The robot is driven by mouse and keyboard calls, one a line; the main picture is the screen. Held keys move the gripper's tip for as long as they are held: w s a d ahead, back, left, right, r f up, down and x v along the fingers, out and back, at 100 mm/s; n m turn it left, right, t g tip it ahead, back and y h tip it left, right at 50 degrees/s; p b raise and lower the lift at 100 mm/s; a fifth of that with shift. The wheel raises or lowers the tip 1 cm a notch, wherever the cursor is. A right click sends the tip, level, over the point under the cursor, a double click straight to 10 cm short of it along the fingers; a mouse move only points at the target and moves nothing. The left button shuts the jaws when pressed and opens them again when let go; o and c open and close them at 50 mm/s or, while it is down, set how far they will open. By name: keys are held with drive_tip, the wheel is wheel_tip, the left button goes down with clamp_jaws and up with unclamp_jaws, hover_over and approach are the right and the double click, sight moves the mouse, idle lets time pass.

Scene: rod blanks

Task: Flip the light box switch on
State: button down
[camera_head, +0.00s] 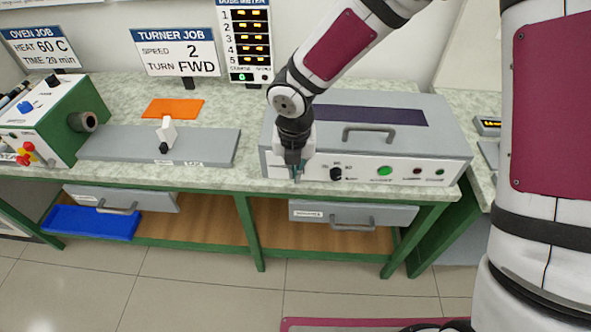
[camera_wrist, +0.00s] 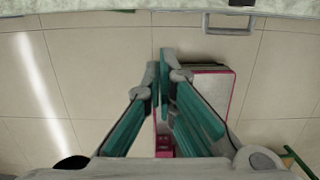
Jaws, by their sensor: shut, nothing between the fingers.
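A long grey box (camera_head: 456,130) with a lid handle and a dark panel on top stands on the bench; I take it for the light box, but its labels are too small to read. Its white front carries a black knob (camera_head: 336,174), a green button (camera_head: 385,171) and small red and green lamps. My gripper (camera_head: 297,176) points down at the left end of this front, and hides part of it. I cannot make out a switch there, or tell whether the fingers touch the panel. In the wrist view the teal fingers (camera_wrist: 167,62) are shut and empty above the floor.
Left on the bench are a green and white machine (camera_head: 62,118), a grey plate (camera_head: 215,147) with a white lever, and an orange mat (camera_head: 173,108). Below are drawers (camera_head: 310,212) with protruding handles and a blue tray (camera_head: 90,223). Job signs stand behind.

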drive_tip(key=w+f, duration=0.5)
drive_tip(key=f, duration=0.3)
drive_tip(key=shift+f, duration=0.4)
drive_tip(key=shift+d, duration=0.1)
drive_tip(key=shift+w, duration=0.1)
